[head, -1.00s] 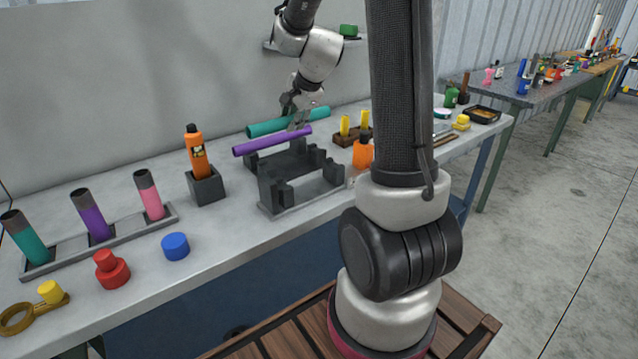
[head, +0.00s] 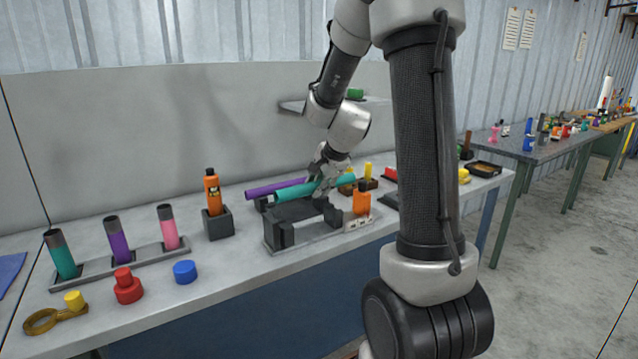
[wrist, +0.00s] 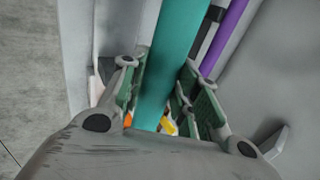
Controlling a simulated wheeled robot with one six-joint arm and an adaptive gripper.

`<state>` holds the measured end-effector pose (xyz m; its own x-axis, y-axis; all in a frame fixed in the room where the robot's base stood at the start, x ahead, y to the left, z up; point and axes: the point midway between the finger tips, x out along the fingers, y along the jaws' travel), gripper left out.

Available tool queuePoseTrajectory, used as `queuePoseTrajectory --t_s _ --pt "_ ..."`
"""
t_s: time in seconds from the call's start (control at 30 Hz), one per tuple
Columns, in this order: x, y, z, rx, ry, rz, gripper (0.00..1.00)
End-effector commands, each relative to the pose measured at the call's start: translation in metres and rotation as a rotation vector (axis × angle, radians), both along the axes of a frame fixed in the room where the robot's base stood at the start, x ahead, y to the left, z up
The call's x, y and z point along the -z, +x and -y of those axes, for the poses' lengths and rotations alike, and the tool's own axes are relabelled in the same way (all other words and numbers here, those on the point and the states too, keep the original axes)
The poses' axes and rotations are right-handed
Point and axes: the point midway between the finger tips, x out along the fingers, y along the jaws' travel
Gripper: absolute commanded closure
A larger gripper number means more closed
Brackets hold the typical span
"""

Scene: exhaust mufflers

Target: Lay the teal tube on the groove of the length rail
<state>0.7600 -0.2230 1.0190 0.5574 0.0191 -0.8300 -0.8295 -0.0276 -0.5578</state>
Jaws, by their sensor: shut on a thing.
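The teal tube (head: 295,190) is held level above the dark grey fixture with notched uprights (head: 283,235) on the bench. My gripper (head: 320,180) is shut on it toward its right part. In the wrist view the teal tube (wrist: 172,60) runs between the two fingers of my gripper (wrist: 162,85). A purple tube (head: 268,188) lies behind it, roughly parallel; it also shows right of the teal tube in the wrist view (wrist: 225,38). I cannot tell which part is the length rail's groove, or whether the teal tube touches anything.
An orange bottle in a dark block (head: 218,222) stands left of the fixture. A tray with several upright capped tubes (head: 130,262) is further left. An orange object (head: 361,200) and a wooden block with yellow pegs (head: 346,188) are close on the right.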

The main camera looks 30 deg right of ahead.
Motion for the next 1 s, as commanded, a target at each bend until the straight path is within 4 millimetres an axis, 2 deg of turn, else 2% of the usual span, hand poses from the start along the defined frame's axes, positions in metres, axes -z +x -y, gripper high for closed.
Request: queuePoseTrajectory --t_s 0.5,0.7,1.0 --pt "0.046 0.000 0.000 0.002 0.001 -0.001 1.00" --pt "0.054 0.000 0.000 0.001 -0.001 0.000 1.00" --pt "0.056 0.000 0.000 0.000 -0.001 0.000 1.00"
